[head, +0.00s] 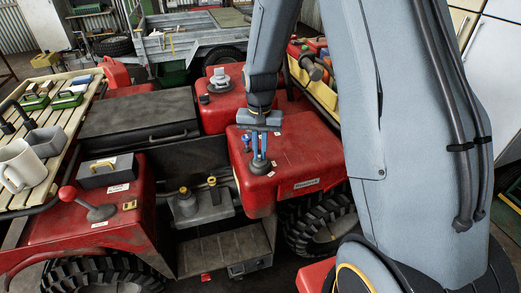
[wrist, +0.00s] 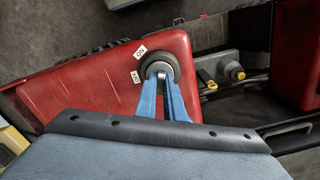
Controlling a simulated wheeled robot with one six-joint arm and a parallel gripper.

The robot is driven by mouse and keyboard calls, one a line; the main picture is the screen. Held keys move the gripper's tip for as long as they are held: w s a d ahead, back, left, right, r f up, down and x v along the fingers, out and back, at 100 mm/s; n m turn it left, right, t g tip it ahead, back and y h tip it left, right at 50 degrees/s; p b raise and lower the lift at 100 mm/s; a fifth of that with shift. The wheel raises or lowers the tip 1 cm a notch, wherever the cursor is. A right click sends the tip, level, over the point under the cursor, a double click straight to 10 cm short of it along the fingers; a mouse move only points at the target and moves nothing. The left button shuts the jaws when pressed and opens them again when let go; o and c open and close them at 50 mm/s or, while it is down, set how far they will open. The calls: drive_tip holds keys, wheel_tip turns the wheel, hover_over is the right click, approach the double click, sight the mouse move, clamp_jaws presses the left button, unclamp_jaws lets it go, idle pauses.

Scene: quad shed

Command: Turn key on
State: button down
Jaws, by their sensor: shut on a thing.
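The key switch (wrist: 157,66) is a dark round housing with a grey centre on a red body panel (head: 292,185). In the head view its dark base (head: 260,168) shows under my fingertips. My gripper (wrist: 163,82) points down with two blue fingers shut on the key, seen also in the head view (head: 259,154). The key itself is mostly hidden between the fingers, so its exact angle cannot be told. Two white labels lie beside the switch in the wrist view: an ON label (wrist: 140,52) and a second label (wrist: 135,77), probably OFF.
Yellow-capped fittings (head: 184,190) sit in the middle recess. A slatted rack (head: 70,125) holds a white mug (head: 22,166). A trailer (head: 190,40) stands behind.

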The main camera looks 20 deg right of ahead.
drive_tip(key=m+p, duration=0.1)
drive_tip(key=m, duration=0.3)
drive_tip(key=shift+m, duration=0.4)
drive_tip(key=m+p, duration=0.1)
drive_tip(key=m, duration=0.3)
drive_tip(key=shift+m, duration=0.4)
drive_tip(key=c, duration=1.9)
unclamp_jaws()
drive_tip(key=shift+o, duration=0.2)
